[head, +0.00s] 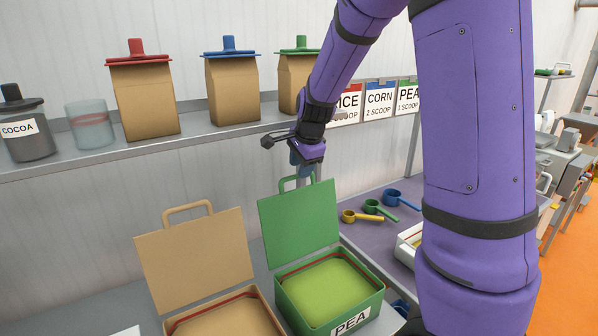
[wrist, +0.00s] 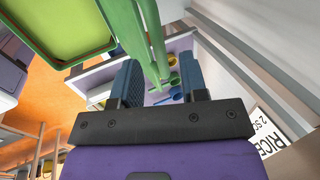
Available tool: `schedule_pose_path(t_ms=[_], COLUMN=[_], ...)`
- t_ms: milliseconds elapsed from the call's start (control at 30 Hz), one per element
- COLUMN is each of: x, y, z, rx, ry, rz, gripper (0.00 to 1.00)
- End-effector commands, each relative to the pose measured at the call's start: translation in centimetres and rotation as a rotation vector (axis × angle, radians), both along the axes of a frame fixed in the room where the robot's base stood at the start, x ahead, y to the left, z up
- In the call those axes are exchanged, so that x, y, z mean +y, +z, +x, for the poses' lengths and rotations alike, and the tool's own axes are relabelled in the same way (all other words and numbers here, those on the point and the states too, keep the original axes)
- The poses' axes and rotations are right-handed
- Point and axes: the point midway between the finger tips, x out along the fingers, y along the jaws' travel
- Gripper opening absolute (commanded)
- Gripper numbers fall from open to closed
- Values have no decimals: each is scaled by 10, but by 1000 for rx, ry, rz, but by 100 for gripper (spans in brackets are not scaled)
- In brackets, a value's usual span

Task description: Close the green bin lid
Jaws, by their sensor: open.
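The green bin (head: 330,290), labelled PEA, stands on the lower counter and holds a yellow-green fill. Its green lid (head: 298,225) stands open, roughly upright, at the bin's back edge, with a loop handle (head: 284,184) on top. My gripper (head: 304,178) points down at the lid's handle from above, partly hiding it. In the wrist view my gripper (wrist: 163,78) is open, with its blue fingers apart. The lid (wrist: 152,30) shows nearly edge-on there, and its handle end reaches between the fingers. I cannot tell whether they touch it. The bin (wrist: 108,42) is at the upper left there.
A tan bin (head: 225,312) with its tan lid (head: 195,260) open stands to the left. A shelf (head: 170,138) with bags and jars runs behind. Yellow (head: 362,217), green (head: 380,209) and blue scoops (head: 402,199) lie to the right.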

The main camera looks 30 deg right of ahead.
Motion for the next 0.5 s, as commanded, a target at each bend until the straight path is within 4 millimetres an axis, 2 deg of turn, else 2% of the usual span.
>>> schedule_pose_path(t_ms=[200, 500], x=[0, 0], y=[-19, -22], z=[7, 8], rx=[0, -1], ry=[0, 2], rz=[1, -1], gripper=[40, 40])
